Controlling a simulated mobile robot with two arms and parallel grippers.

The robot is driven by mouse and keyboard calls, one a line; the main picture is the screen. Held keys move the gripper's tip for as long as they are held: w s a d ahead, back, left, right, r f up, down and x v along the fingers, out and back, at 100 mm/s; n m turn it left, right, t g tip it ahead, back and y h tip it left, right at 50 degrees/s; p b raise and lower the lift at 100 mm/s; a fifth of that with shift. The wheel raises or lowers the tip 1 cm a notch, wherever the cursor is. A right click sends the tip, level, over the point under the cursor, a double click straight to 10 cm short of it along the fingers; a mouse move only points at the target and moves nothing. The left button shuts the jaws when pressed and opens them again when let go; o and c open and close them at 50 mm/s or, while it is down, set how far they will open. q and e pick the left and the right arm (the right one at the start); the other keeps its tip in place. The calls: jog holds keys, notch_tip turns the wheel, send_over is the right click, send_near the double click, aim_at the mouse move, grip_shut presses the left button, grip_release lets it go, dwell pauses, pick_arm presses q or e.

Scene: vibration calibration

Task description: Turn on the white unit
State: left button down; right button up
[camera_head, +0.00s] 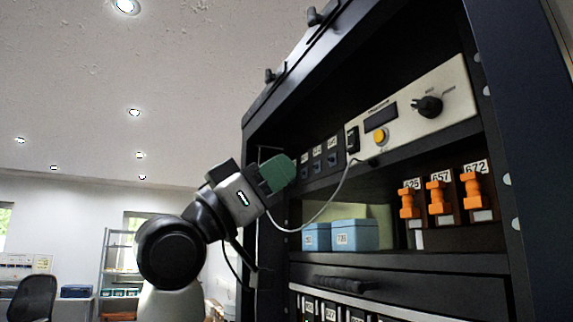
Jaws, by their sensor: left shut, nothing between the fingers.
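The white unit (408,122) sits on the upper shelf of the dark cabinet. Its front has a dark display, a yellow round button (381,135), a black knob (429,106) at the right and a black rocker switch (352,139) at its left end. The display looks dark. My left gripper (280,171) comes in from the left with green fingers shut and empty. It is left of the white unit, near the small black modules, apart from the switch. Whether it touches a module I cannot tell. My right gripper is not in view.
Small black modules (318,158) stand left of the white unit. A pale cable (318,218) hangs from the unit's front. Below are blue boxes (355,235) and orange pieces (440,198) with number labels. The cabinet's dark side panel (525,130) stands at the right.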

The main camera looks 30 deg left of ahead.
aim_at(350, 148)
pick_arm(q)
jog(key=p+x, duration=0.1)
jog(key=x, duration=0.2)
jog(key=f+p+x, duration=0.1)
jog(key=p+x, duration=0.1)
jog(key=x, duration=0.1)
jog(key=w+d+p+x, duration=0.1)
jog(key=x, duration=0.3)
jog(key=shift+f+p, duration=0.4)
jog(key=shift+w+d+f, duration=0.15)
jog(key=shift+w, duration=0.1)
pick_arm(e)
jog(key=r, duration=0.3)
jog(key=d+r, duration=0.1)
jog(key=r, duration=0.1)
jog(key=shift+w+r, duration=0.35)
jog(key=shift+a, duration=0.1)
pick_arm(q)
jog(key=shift+w+d+f, duration=0.15)
jog(key=shift+w+d, duration=0.05)
jog(key=shift+w, duration=0.05)
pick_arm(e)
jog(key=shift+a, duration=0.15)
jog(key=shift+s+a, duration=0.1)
